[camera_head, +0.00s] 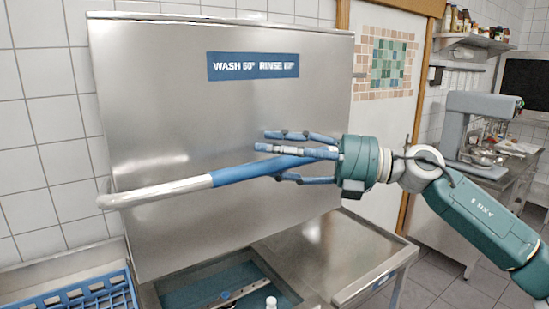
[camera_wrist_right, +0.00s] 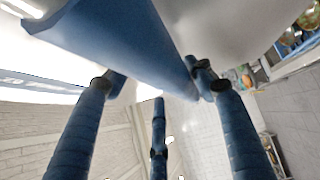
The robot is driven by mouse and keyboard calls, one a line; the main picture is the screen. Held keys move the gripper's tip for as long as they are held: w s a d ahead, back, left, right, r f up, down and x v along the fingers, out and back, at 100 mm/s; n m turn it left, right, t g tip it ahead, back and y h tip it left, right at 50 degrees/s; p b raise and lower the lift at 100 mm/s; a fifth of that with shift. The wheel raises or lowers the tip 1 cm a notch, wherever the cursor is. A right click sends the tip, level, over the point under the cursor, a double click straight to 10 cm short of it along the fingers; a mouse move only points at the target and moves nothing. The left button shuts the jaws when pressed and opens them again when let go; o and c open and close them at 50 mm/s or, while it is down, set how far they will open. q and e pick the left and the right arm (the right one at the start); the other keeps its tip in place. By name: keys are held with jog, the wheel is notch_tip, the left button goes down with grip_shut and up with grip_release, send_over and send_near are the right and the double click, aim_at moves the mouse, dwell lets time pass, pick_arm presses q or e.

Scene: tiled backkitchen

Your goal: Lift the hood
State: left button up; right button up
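The hood (camera_head: 150,120) is a large brushed-steel box with a blue "WASH / RINSE" label (camera_head: 253,66) on its front. Its bar handle (camera_head: 160,192) runs across the front, with bare steel at the left and a blue grip section to the right. My right gripper (camera_head: 290,157) is at the right end of the blue section, fingers long and spread, with the bar between upper and lower fingers. In the right wrist view the blue bar (camera_wrist_right: 120,40) passes close by the open fingers; firm contact cannot be told. My left gripper is out of view.
Below the hood's lower edge shows a basin with a wash arm (camera_head: 232,293). A blue rack (camera_head: 80,296) lies at the left, a steel counter (camera_head: 325,250) at the right. A mixer (camera_head: 475,125) and a jar shelf (camera_head: 475,42) stand farther right.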

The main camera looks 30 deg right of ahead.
jog(key=shift+s+f, duration=0.1)
jog(key=shift+f, duration=0.05)
jog(key=shift+s, duration=0.15)
jog(key=v, duration=1.1)
jog(key=shift+s+d, duration=0.2)
jog(key=shift+d, duration=0.15)
dwell(0.5)
